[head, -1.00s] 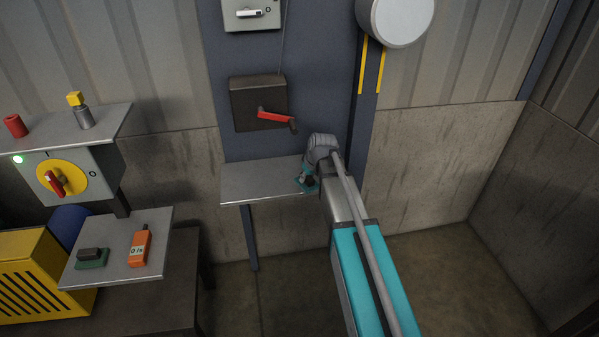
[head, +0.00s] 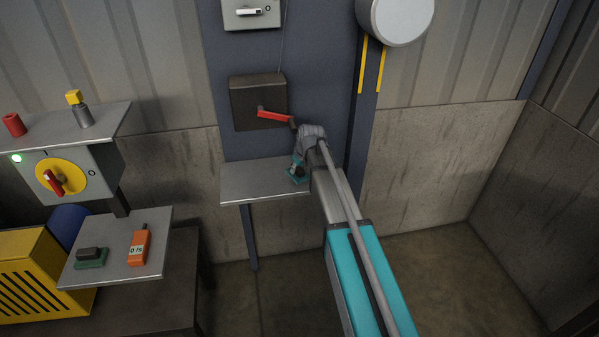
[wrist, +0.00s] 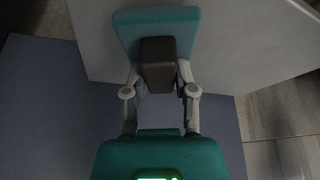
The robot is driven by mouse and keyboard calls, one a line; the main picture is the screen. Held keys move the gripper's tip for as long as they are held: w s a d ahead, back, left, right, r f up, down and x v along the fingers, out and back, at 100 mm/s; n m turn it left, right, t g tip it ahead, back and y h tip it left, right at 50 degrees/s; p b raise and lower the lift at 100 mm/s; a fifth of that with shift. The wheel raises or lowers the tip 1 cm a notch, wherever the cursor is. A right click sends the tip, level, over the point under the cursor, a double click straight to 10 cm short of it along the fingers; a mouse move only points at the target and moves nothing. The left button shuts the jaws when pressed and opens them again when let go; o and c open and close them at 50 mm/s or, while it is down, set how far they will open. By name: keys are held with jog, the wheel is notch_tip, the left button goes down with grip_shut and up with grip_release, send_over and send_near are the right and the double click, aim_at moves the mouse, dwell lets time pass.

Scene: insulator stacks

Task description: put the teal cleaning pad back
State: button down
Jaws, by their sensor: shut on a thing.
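The teal cleaning pad (wrist: 128,30) with its dark block handle (wrist: 158,62) fills the upper middle of the wrist view. My gripper (wrist: 158,75) is shut on the dark handle. In the head view my gripper (head: 299,165) and the teal pad (head: 295,178) are at the right part of the grey wall shelf (head: 250,183). The pad looks to be over or on the shelf top; I cannot tell whether it touches. My wrist hides the shelf's right end.
Above the shelf is a dark box (head: 250,100) with a red crank handle (head: 274,115). A lower left shelf (head: 118,270) holds a green block with a dark grip (head: 91,257) and an orange meter (head: 140,248). The wall shelf's left part is bare.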

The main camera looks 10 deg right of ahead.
jog(key=shift+s+f, duration=0.1)
jog(key=shift+f, duration=0.5)
jog(key=shift+f+b, duration=0.15)
jog(key=shift+b, duration=0.3)
jog(key=shift+c, duration=2.1)
grip_release()
jog(key=shift+r+p, duration=0.3)
jog(key=p+v, duration=1.1)
jog(key=v, duration=0.1)
jog(key=shift+s+f, duration=0.1)
jog(key=shift+s, duration=0.1)
jog(key=s+a+f+m+g+h, duration=0.1)
jog(key=s+m+g, duration=0.3)
jog(key=s, duration=2)
jog(key=shift+s+a+f+m+h, duration=0.2)
jog(key=shift+s+m+h, duration=0.1)
jog(key=shift+h, duration=0.1)
